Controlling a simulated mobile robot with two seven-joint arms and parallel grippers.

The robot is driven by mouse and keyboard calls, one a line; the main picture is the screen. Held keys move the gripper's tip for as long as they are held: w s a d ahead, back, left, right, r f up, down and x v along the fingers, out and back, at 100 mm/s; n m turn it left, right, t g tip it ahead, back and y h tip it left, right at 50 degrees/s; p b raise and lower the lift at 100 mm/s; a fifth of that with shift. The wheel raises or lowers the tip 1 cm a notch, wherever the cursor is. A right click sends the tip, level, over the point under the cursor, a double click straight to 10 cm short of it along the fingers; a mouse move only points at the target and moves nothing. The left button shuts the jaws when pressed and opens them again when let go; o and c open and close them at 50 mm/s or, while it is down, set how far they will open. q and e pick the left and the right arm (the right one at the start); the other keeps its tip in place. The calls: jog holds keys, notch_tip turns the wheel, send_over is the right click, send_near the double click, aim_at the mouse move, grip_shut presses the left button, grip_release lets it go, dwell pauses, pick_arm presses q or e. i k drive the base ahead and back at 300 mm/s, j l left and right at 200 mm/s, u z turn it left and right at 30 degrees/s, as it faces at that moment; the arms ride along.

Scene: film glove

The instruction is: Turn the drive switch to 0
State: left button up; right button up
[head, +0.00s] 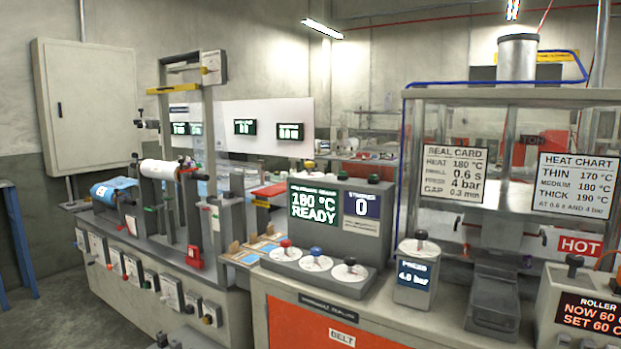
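No label reading "drive" is legible, so I cannot tell which control is the drive switch. Several small switch plates with knobs run along the front of the long grey film machine (150,255) at left. A grey console (330,225) shows "180 °C READY" and "0", with red, blue and black knobs (316,261) on white dials. Neither of my grippers is in view.
A small box (415,276) with a black knob reads "4.8 bar". A press frame with a seal card (454,174) and heat chart (577,186) stands at right. A roller box (580,310) is at lower right. Grey floor (55,310) is clear at lower left.

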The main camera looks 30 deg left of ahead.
aim_at(309, 166)
jog(key=u, duration=0.85)
jog(key=i+j+u, duration=0.5)
jog(key=j, duration=0.1)
